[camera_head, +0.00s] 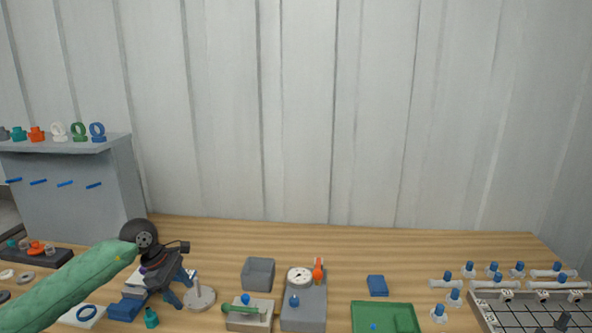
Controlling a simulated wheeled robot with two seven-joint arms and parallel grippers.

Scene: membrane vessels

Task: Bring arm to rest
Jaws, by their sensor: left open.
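My left arm (75,288), in a green sleeve, comes in from the lower left. My left gripper (186,296) is at its end, dark and pointing down and to the right, over the left part of the table. Its fingers are apart with nothing seen between them. It is close to a pale round stand (200,298) and a blue block (127,307); I cannot tell if it touches either. My right gripper is not in view.
A grey shelf (75,190) with coloured rings stands at left. The wooden strip along the back is clear.

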